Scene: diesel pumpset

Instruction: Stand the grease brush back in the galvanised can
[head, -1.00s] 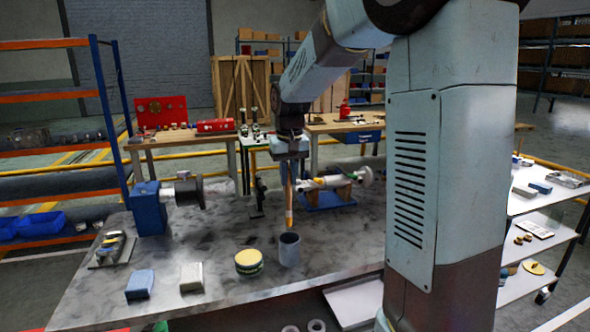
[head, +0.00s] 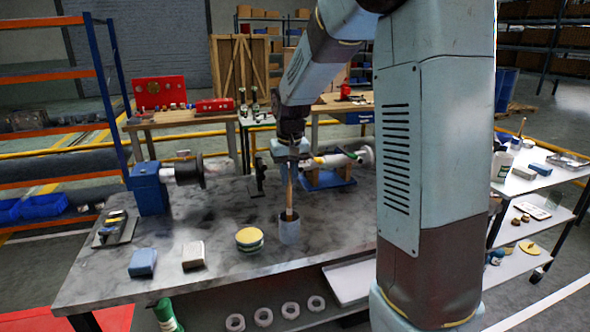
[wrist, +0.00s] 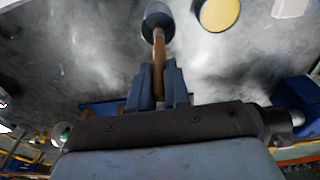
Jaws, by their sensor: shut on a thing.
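The galvanised can (head: 289,232) stands on the grey table near its front edge, to the right of the middle. My gripper (head: 290,164) is above the can and shut on the wooden handle of the grease brush (head: 290,195). The brush hangs upright, with its lower end at or inside the can's mouth. In the wrist view my gripper (wrist: 158,95) grips the brush handle (wrist: 158,55), and the brush's far end meets the can (wrist: 158,18). The can's wall hides the bristles, and I cannot tell whether they touch the bottom.
A yellow-topped round tin (head: 249,238) stands just left of the can. A blue-based shaft assembly (head: 325,178) stands behind the can. The tabletop (head: 225,205) between is mostly clear.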

